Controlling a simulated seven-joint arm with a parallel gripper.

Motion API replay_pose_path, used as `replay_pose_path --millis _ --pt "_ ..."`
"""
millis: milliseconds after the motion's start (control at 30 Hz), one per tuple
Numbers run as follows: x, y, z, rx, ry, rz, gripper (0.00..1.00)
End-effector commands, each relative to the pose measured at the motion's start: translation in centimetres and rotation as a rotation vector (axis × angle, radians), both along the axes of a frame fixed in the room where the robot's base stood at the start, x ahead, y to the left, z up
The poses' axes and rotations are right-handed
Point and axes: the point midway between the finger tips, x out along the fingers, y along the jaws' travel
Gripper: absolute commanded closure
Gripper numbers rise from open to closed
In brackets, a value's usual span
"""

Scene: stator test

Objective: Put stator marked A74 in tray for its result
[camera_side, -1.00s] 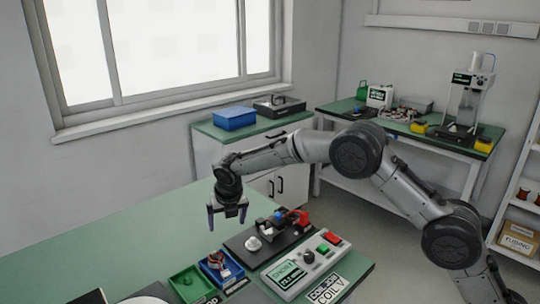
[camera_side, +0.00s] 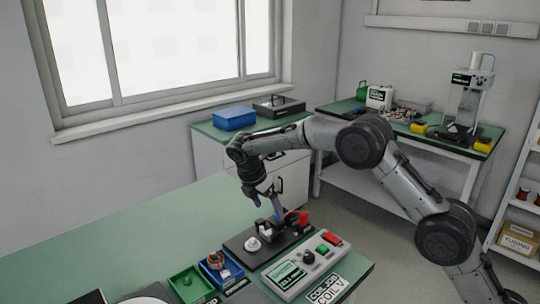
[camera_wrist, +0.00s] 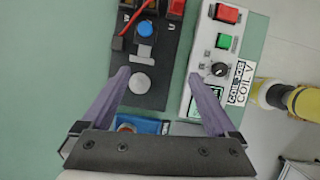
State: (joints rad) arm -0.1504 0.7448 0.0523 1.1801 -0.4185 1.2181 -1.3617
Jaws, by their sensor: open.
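My gripper (camera_side: 266,207) is open, its two purple fingers pointing down by the back of the black test plate (camera_side: 237,245). In the wrist view my gripper (camera_wrist: 159,76) has nothing between its fingertips. A stator with copper-red windings (camera_side: 217,261) sits in the blue tray (camera_side: 228,280) on the front bench; no mark A74 can be read on it. The wrist view shows the blue tray (camera_wrist: 152,127) partly hidden behind the gripper. A green tray (camera_side: 176,281) beside it shows no stator. A pale round piece (camera_side: 252,244) stands on the plate.
The tester box (camera_side: 304,268) with a lit screen, knob and buttons stands right of the plate. A blue part (camera_wrist: 145,31) and red leads are at the plate's back. A round white object (camera_side: 150,299) is at the front edge.

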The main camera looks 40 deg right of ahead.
Motion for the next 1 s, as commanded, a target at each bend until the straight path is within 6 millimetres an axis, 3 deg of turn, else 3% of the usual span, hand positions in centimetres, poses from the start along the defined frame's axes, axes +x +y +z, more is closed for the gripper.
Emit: replay_pose_path --millis 500,1000 --pt "-3.0 -1.9 0.7 0.002 0.000 -0.733 0.06" --pt "-5.5 -2.3 1.4 0.000 0.000 -1.406 0.06"
